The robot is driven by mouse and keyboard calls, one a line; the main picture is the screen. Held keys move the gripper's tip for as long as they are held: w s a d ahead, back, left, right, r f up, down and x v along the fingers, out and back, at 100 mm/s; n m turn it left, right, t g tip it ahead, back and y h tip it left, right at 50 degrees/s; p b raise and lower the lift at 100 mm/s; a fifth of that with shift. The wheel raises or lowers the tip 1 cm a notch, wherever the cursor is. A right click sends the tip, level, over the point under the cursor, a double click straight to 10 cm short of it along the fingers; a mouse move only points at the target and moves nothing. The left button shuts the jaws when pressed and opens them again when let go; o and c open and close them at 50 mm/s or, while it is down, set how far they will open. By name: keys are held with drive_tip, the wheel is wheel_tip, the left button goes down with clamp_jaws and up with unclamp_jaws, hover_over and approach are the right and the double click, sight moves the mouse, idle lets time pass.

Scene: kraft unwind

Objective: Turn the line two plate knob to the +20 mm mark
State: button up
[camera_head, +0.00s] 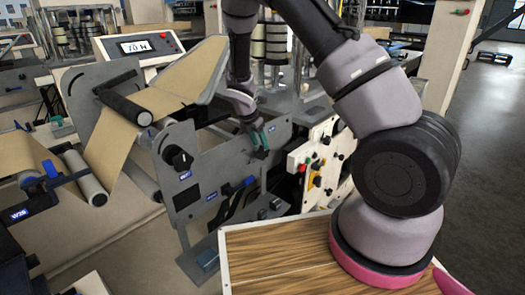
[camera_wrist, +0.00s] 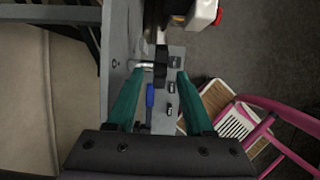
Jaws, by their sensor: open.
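A grey upright plate (camera_head: 222,150) stands in the middle of the head view. A large black knob (camera_head: 180,159) sits on its left part above a small blue label, and a smaller dark knob (camera_head: 227,188) sits lower right. My gripper (camera_head: 259,142) is at the plate's upper right, its teal fingers apart and empty. In the wrist view, a black knob (camera_wrist: 160,66) on a metal shaft shows ahead between the fingertips (camera_wrist: 160,75), with no clear contact. A blue handle (camera_wrist: 150,97) lies nearer. I cannot tell which knob is line two's, and no mm scale is readable.
A cream control panel (camera_head: 322,160) with buttons stands right of the plate. Brown web (camera_head: 160,95) runs over rollers at left, below a display (camera_head: 150,45). A wooden top (camera_head: 275,255) lies in front. In the wrist view, a pink-framed object (camera_wrist: 275,125) is at lower right.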

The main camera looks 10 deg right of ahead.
sight(261, 147)
drive_tip(key=shift+x, duration=2.3)
drive_tip(key=shift+s, duration=0.1)
drive_tip(key=shift+c, duration=0.3)
clamp_jaws()
